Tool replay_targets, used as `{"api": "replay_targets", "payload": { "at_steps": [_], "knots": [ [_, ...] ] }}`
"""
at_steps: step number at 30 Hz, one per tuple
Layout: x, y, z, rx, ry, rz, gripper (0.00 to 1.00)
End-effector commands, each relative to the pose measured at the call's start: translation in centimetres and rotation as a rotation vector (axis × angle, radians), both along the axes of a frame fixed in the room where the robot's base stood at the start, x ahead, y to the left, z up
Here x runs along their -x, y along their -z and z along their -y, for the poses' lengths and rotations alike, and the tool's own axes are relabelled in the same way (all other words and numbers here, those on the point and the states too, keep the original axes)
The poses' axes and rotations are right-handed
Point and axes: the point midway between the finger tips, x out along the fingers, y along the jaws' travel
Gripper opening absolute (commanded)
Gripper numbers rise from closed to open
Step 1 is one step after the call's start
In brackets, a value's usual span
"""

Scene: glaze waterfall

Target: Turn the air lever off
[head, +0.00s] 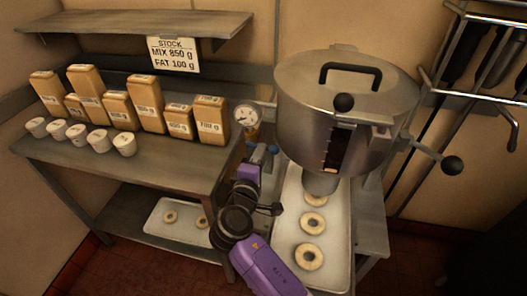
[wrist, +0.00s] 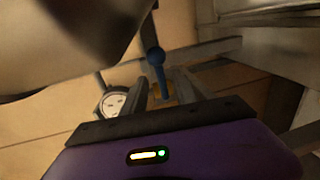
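The air lever is a blue stem with a round knob (wrist: 156,57), upright in the wrist view; its blue top also shows small in the head view (head: 272,148). My gripper (wrist: 163,88) is open, with its two grey fingers apart on either side of the lever's lower stem in the wrist view. I cannot tell whether the lever is fully between the fingers or just beyond them, and no contact is clear. In the head view, my gripper (head: 261,154) is beside the steel hopper, below the round gauge (head: 246,115). The lever's base is hidden.
The large steel hopper (head: 315,95) stands close to the right, with black ball knobs on its front and on a right-hand handle (head: 453,165). Ring doughnuts lie on a tray (head: 340,240) below it. A shelf table (head: 165,155) at left holds several labelled blocks and white tubs.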

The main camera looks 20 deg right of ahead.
Motion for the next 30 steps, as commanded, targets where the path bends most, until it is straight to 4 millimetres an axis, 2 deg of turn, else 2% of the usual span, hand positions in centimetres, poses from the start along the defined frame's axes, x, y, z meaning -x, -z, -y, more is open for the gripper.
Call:
{"api": "replay_targets", "payload": {
  "at_steps": [6,11,25,28,30],
  "knots": [
    [2.0,-0.3,-1.4,0.0,0.0,0.0,0.35],
    [2.3,-0.4,-1.6,0.0,0.0,0.0,0.35],
    [2.1,-0.5,-1.8,-0.01,-0.008,0.012,0.35],
    [1.3,-0.8,-3.0,-0.049,-0.063,0.044,0.35],
    [0.5,-1.6,-4.5,-0.109,-0.126,0.087,0.35]
  ]
}}
